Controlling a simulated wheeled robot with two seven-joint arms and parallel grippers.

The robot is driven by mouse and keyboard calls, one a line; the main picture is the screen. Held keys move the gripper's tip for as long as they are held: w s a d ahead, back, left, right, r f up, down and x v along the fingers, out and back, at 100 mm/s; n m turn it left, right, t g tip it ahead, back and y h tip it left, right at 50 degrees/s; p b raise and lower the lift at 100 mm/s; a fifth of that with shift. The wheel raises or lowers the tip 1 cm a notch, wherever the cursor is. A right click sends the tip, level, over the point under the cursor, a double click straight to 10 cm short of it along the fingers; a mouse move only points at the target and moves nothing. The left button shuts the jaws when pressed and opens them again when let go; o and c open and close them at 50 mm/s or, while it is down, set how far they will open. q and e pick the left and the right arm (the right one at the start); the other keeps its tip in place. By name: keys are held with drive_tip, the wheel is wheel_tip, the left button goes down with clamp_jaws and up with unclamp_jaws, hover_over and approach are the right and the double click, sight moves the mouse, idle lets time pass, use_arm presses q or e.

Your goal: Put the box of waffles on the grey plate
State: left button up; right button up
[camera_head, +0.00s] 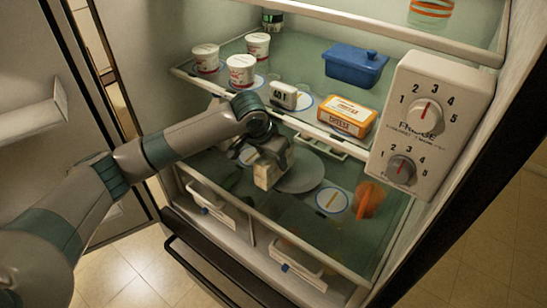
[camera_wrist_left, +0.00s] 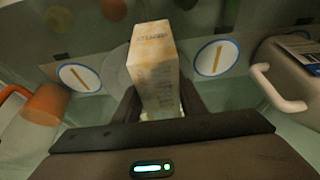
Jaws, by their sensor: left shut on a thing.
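The box of waffles (camera_head: 267,174) is a pale, upright carton with faint lettering. My left gripper (camera_head: 272,158) is shut on it over the lower glass shelf of the open fridge. The box also shows between the fingers in the left wrist view (camera_wrist_left: 154,70). The grey plate (camera_head: 303,174) is a round disc on the lower shelf, just right of the box in the head view. In the left wrist view the plate (camera_wrist_left: 114,68) shows behind the box, which hides part of it. I cannot tell whether the box touches the plate. My right gripper is not in view.
An orange cup (camera_head: 369,199) and a round blue-rimmed mat (camera_head: 331,201) are right of the plate. The upper shelf above holds white cups (camera_head: 240,71), a blue dish (camera_head: 354,66) and a cheese box (camera_head: 347,115). A dial panel (camera_head: 425,125) hangs at right.

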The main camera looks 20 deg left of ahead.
use_arm(q)
drive_tip(key=shift+s, duration=0.1)
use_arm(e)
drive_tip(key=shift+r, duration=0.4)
use_arm(q)
drive_tip(key=shift+f, duration=0.15)
drive_tip(key=o, duration=1.4)
drive_tip(key=shift+s+a+r, duration=0.15)
drive_tip(key=shift+r, duration=0.4)
drive_tip(key=shift+b+v, duration=0.55)
drive_tip(key=shift+v, duration=0.5)
drive_tip(key=shift+s+a+b, duration=0.7)
drive_tip(key=shift+s+a, duration=0.05)
drive_tip(key=shift+s, duration=1.1)
drive_tip(key=shift+s+a+b, duration=0.7)
drive_tip(key=shift+s+a, duration=0.05)
drive_tip(key=shift+s, duration=1.1)
drive_tip(key=shift+s+a+b, duration=0.7)
drive_tip(key=shift+s+a, duration=0.05)
drive_tip(key=shift+s, duration=1.15)
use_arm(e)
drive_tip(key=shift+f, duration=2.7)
